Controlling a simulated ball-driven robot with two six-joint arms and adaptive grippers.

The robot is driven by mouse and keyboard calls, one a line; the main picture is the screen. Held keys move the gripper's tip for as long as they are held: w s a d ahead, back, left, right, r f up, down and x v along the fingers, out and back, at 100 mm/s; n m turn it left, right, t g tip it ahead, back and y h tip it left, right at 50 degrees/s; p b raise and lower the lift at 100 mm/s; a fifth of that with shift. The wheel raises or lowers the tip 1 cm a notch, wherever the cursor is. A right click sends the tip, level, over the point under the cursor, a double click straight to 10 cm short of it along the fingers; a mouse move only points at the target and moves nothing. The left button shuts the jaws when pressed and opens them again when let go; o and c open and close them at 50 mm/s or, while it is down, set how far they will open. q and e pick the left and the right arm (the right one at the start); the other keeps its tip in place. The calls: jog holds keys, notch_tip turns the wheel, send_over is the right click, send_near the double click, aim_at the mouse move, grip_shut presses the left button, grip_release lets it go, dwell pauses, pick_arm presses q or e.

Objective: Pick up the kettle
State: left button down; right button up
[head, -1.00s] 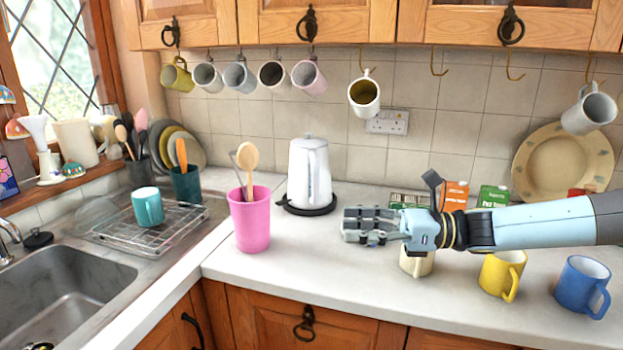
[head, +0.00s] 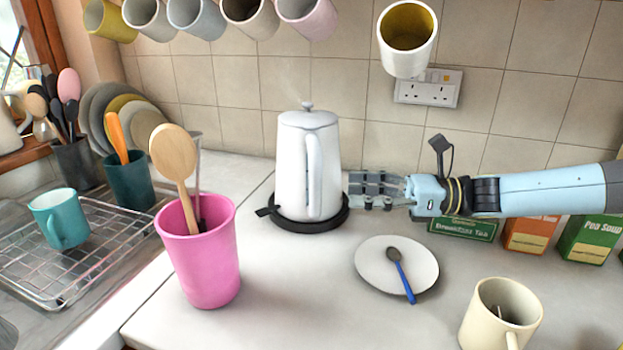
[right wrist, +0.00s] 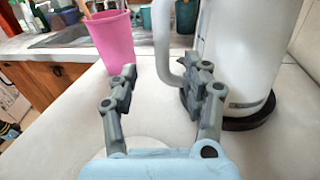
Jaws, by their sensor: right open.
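The white kettle (head: 292,160) stands upright on its black base (head: 310,224) on the worktop. Its handle (head: 314,175) faces me. My right gripper (head: 352,190) is open and empty, just right of the kettle body and level with its lower half. In the right wrist view my right gripper (right wrist: 165,82) has its fingers spread. There the kettle (right wrist: 250,45) fills the right side, partly behind the right finger. Its handle (right wrist: 163,45) appears in line with the gap between the fingers, close to the right finger; I cannot tell whether they touch. My left gripper is out of view.
A pink tumbler (head: 205,265) with a wooden spoon stands left of the kettle. A white saucer (head: 372,262) with a blue-handled spoon lies below my right gripper. A cream mug (head: 490,320) is front right. Food boxes (head: 530,235) stand behind my arm. Mugs hang above, including a white one (head: 400,62).

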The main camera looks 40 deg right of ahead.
aim_at(310, 171)
jog(key=b+x, duration=0.1)
jog(key=x, duration=0.6)
jog(key=shift+r, duration=0.25)
jog(key=shift+d, duration=0.15)
grip_shut()
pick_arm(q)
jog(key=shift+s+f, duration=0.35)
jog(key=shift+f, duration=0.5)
pick_arm(e)
jog(key=shift+w+r, duration=0.1)
